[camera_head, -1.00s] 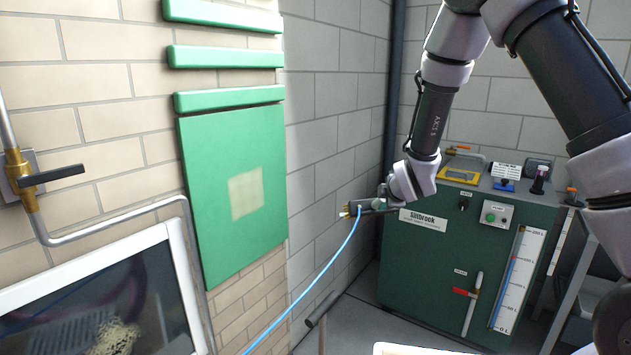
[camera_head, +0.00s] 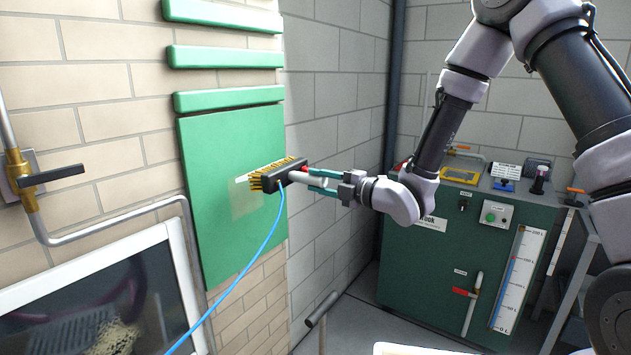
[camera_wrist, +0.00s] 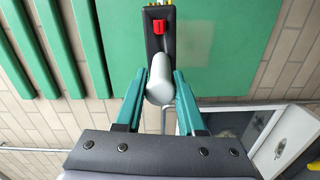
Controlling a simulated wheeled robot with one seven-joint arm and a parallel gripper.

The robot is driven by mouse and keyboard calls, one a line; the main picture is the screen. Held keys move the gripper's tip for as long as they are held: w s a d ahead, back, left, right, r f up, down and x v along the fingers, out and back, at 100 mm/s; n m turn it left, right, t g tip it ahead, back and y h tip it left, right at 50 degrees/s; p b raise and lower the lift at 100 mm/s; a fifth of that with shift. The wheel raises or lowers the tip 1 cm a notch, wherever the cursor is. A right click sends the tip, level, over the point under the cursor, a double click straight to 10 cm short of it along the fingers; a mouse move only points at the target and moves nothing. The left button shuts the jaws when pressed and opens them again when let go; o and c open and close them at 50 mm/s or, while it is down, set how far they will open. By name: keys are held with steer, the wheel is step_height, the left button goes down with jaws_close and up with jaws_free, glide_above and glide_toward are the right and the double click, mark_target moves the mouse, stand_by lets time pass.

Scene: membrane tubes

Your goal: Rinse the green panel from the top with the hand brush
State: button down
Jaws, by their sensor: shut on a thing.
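The green panel (camera_head: 213,145) hangs on the brick wall at the left. A pale patch (camera_head: 243,208) shows near its middle, partly hidden by the brush. The hand brush (camera_head: 282,174) has a black head, yellow bristles, a pale grey handle and a red part. Its bristles face the panel at about mid-height; I cannot tell whether they touch. A short white streak shows by the bristles. My gripper (camera_head: 326,181) is shut on the brush handle, with teal fingers on both sides. In the wrist view the brush (camera_wrist: 160,72) points away from me towards the panel (camera_wrist: 235,45).
A blue hose (camera_head: 244,270) runs from the brush down to the lower left. Green slats (camera_head: 225,57) sit above the panel. A pipe with a valve (camera_head: 22,180) and a white-framed window (camera_head: 100,290) lie left. A green tank unit (camera_head: 440,270) stands right.

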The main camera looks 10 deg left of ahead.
mark_target(300, 176)
steer(key=shift+s+a+r+y, duration=0.3)
steer(key=shift+s+a+r, duration=0.05)
steer(key=shift+s+a, duration=0.1)
steer(key=shift+x, duration=2.6)
steer(key=shift+f, duration=0.1)
step_height(300, 176, down, 17)
steer(key=shift+f, duration=0.15)
stand_by(3.1)
steer(key=shift+d, duration=0.1)
